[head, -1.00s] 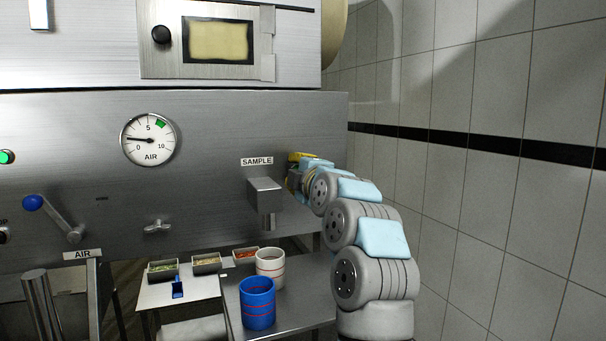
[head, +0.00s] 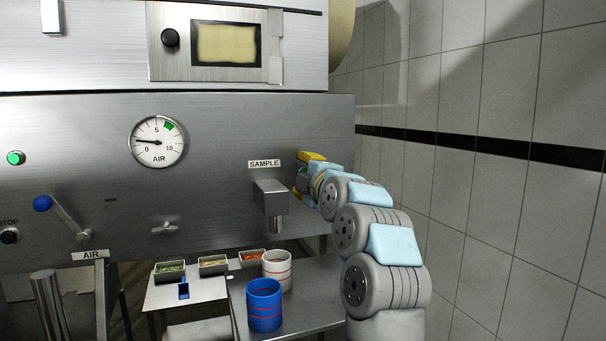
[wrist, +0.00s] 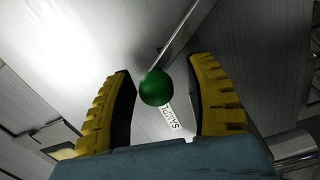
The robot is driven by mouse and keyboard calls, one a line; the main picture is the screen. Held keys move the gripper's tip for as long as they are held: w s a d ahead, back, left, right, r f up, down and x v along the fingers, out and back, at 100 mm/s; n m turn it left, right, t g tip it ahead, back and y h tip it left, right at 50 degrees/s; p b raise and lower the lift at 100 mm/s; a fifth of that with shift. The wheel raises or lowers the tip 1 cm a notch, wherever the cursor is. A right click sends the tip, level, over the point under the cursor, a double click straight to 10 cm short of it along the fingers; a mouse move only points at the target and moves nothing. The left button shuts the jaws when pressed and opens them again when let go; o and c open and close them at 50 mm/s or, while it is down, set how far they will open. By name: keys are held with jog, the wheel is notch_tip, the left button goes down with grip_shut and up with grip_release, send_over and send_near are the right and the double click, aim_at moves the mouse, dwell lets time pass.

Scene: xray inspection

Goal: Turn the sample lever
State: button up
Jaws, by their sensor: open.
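The sample lever shows in the wrist view as a green ball knob (wrist: 156,88) on a thin metal rod (wrist: 180,48). The SAMPLE label (wrist: 172,117) is on the steel panel behind it. My gripper (wrist: 163,66) is open, with one yellow finger on each side of the knob, and a gap shows on the right side. Whether the left finger touches the knob is unclear. In the head view my gripper (head: 303,177) is at the panel, right of the SAMPLE label (head: 265,163) and the sample spout (head: 270,195). The lever is mostly hidden there by my gripper.
A white cup (head: 277,270) and a blue cup (head: 264,306) stand on a metal shelf (head: 310,290) below the spout. Small trays (head: 213,266) stand left of them. A blue-knobbed AIR lever (head: 65,217) is on the panel's left. A tiled wall (head: 480,220) bounds the right.

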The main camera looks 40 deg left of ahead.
jog(key=v, duration=1.1)
jog(key=shift+d, duration=0.2)
jog(key=shift+s, duration=0.1)
